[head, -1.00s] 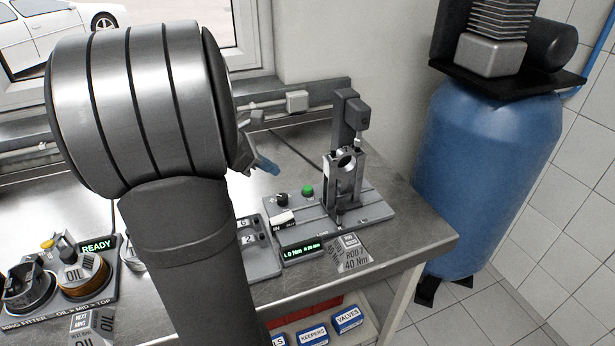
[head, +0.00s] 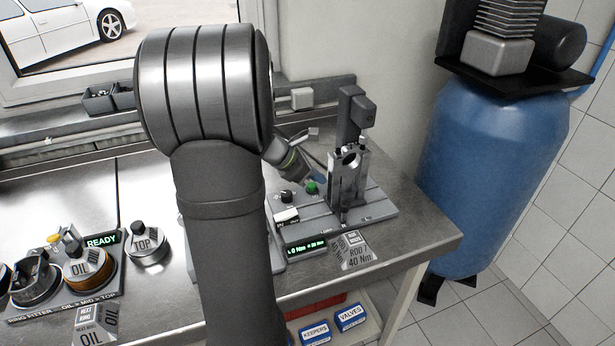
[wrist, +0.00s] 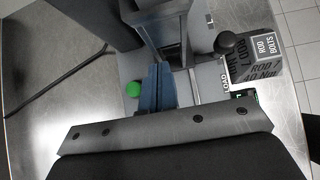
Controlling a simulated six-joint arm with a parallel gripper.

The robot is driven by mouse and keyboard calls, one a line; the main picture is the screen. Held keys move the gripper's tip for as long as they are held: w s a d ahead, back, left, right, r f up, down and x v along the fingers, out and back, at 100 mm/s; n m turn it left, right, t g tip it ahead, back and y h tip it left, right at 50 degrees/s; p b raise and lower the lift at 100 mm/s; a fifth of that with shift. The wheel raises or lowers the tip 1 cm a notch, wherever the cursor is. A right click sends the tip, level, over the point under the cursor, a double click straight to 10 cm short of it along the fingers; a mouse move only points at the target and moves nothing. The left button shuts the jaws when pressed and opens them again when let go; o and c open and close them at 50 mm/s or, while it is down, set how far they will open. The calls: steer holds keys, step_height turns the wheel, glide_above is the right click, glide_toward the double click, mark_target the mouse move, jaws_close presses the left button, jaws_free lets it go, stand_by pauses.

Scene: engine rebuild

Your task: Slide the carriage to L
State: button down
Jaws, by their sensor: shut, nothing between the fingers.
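The rod-bolt fixture (head: 376,208) stands at the right end of the bench. On it stand a metal connecting rod (head: 347,180) and a dark upright with a tool head (head: 362,110). A dark knob (wrist: 228,42) shows at the fixture's front in the wrist view. My gripper (head: 318,181) is left of the rod. In the wrist view its blue fingers (wrist: 160,86) are together and empty, between the green button (wrist: 133,89) and the knob.
A label block reading ROD 40 Nm (head: 357,256) stands in front of the fixture. A lit display (head: 306,246) is at its front left. The ring fitter (head: 90,275) is at the left. A blue tank (head: 490,170) stands beyond the bench's right edge.

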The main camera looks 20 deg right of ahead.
steer(key=shift+d, duration=0.1)
steer(key=d, duration=0.6)
steer(key=shift+d, duration=0.35)
steer(key=shift+d+r, duration=0.1)
steer(key=shift+d, duration=0.3)
steer(key=a, duration=0.5)
glide_toward(341, 170)
steer(key=w+a+f, duration=0.2)
steer(key=w+f, duration=0.1)
steer(key=shift+w, duration=0.15)
